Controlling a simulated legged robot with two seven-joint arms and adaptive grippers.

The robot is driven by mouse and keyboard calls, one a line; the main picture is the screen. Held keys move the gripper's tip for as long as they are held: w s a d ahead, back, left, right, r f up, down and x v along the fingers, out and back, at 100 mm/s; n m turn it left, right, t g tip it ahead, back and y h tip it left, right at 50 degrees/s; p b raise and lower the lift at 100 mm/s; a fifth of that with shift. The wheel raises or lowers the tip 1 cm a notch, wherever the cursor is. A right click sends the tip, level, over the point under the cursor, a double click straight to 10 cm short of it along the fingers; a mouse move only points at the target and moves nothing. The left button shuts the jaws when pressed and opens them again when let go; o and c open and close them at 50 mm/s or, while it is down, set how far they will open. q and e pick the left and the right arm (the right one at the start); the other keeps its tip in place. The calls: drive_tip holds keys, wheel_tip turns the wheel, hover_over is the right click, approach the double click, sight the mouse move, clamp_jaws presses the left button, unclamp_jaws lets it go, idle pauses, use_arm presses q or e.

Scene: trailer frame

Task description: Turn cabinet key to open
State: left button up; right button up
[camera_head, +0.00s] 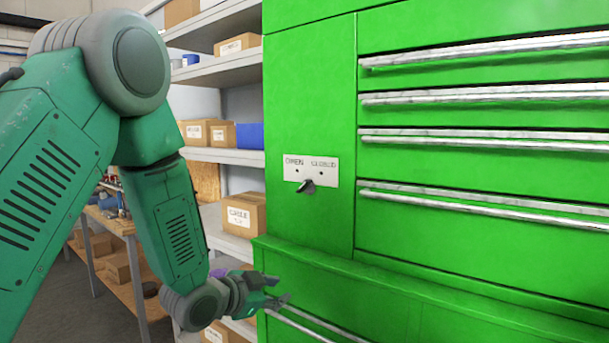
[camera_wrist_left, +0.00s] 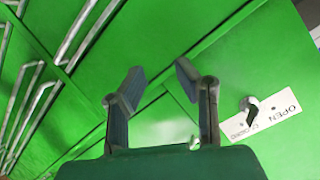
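The cabinet (camera_head: 309,110) is bright green with long silver drawer handles. A white label plate (camera_head: 325,169) reading OPEN on the left and CLOSED on the right is fixed on its left panel. A small dark key (camera_head: 307,187) sticks out at the plate's lower edge. The plate (camera_wrist_left: 283,107) and key (camera_wrist_left: 250,104) also show in the left wrist view, to the right of the fingers. My left gripper (camera_head: 282,290) is below and left of the key, apart from it. In the left wrist view its two fingers (camera_wrist_left: 158,85) stand apart with nothing between them. My right gripper is not in view.
A green ledge (camera_head: 420,287) juts out below the key panel. Silver drawer handles (camera_head: 490,93) project at the right. Shelves with cardboard boxes (camera_head: 243,214) and a blue bin (camera_head: 250,136) stand left of the cabinet. The space before the key is clear.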

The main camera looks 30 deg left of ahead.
use_arm(q)
drive_tip(key=w+a+r+m+t+p, duration=0.1)
drive_tip(key=a+r+t, duration=0.15)
drive_tip(key=r, duration=0.65)
drive_tip(key=a+r+m+t+p, duration=0.1)
drive_tip(key=a+r+m+t, duration=0.15)
drive_tip(key=r, duration=0.65)
drive_tip(key=p, duration=0.1)
approach(300, 189)
drive_tip(key=w+r, duration=0.1)
drive_tip(key=w, duration=0.3)
drive_tip(key=shift+n+g, duration=0.35)
drive_tip(key=shift+g, duration=0.05)
drive_tip(key=w, duration=0.3)
drive_tip(key=w+p, duration=0.1)
drive_tip(key=w, duration=0.2)
drive_tip(key=shift+w+a+f+p, duration=0.2)
drive_tip(key=shift+w+p, duration=0.1)
drive_tip(key=shift+w, duration=0.1)
drive_tip(key=shift+d+r, duration=0.15)
drive_tip(key=shift+d, duration=0.45)
clamp_jaws()
drive_tip(key=shift+h, duration=0.4)
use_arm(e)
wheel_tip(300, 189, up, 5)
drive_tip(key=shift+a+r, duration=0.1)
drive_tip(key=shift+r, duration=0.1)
